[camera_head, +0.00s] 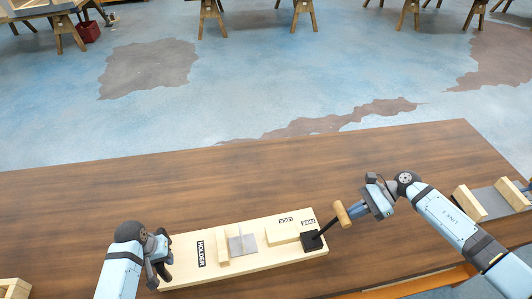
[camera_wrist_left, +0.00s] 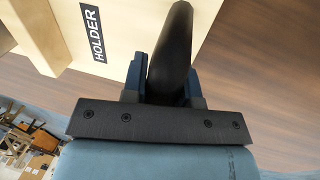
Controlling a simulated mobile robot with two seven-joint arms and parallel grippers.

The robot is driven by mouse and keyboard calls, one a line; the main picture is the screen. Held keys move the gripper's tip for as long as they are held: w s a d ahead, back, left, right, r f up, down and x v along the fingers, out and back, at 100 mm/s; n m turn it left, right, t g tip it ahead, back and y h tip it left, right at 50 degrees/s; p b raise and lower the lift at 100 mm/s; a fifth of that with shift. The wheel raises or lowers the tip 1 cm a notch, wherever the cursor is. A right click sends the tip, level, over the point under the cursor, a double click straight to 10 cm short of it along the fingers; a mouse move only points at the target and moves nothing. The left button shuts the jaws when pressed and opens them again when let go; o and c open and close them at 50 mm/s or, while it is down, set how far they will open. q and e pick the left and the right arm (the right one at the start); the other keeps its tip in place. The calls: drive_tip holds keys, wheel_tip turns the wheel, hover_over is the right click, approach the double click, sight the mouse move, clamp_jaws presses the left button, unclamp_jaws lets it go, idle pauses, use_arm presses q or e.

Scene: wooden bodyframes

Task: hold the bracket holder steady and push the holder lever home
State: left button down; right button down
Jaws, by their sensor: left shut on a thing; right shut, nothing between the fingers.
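The bracket holder (camera_head: 185,253) is a pale wooden board marked HOLDER, lying on the table, with wooden blocks and a grey plate (camera_head: 243,244) standing on it. My left gripper (camera_head: 160,262) is at its left end, shut on a black handle (camera_wrist_left: 176,45), which shows between the fingers in the left wrist view. The holder lever (camera_head: 326,228) is a black rod on a dark base, with a wooden grip (camera_head: 342,214). It leans right, away from the LOCK and FREE labels. My right gripper (camera_head: 358,209) is shut and empty, right beside the grip; I cannot tell whether they touch.
The brown table (camera_head: 100,195) is clear behind the holder. Another wooden piece with a grey plate (camera_head: 487,202) lies at the right, near my right arm. Part of a wooden piece (camera_head: 15,288) shows at the lower left. Sawhorses stand far back on the floor.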

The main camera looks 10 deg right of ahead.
use_arm(q)
drive_tip(key=shift+d, duration=0.15)
use_arm(e)
drive_tip(key=s+a+r+h, duration=0.1)
drive_tip(key=a+h, duration=0.8)
drive_tip(key=a, duration=0.9)
drive_tip(key=shift+s+a+r+t, duration=0.3)
drive_tip(key=shift+a+r, duration=0.1)
drive_tip(key=shift+r, duration=0.2)
drive_tip(key=v, duration=1.3)
drive_tip(key=shift+a+r, duration=0.15)
